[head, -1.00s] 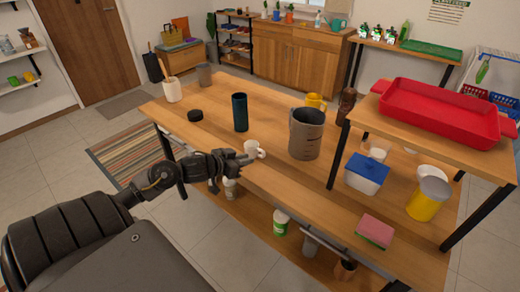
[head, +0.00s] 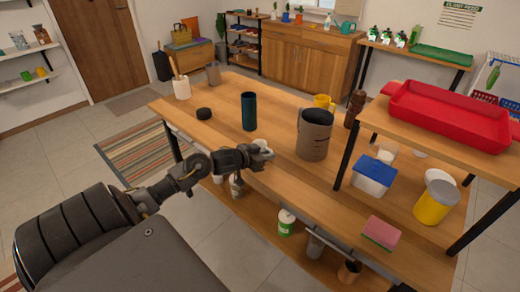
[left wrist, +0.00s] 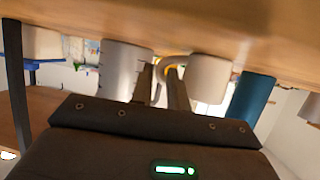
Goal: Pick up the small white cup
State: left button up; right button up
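The small white cup (head: 262,143) stands on the table near its front edge, partly hidden behind my left gripper (head: 262,154) in the head view. In the left wrist view, which looks upside down, the cup (left wrist: 208,80) is right of the fingers, with its handle curving toward them. My left gripper (left wrist: 161,80) has its two fingers apart, with a gap showing between them. The handle overlaps this gap; I cannot tell whether the fingers touch it. My right gripper is not in view.
A large grey pitcher (head: 314,134) stands right of the cup, and a dark blue tumbler (head: 249,111) stands behind it to the left. A yellow mug (head: 323,101) is farther back. A raised shelf with a red tray (head: 450,115) is at the right.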

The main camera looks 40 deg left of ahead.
pick_arm(q)
jog(key=shift+x, duration=1.4)
jog(key=shift+c, duration=0.5)
grip_shut()
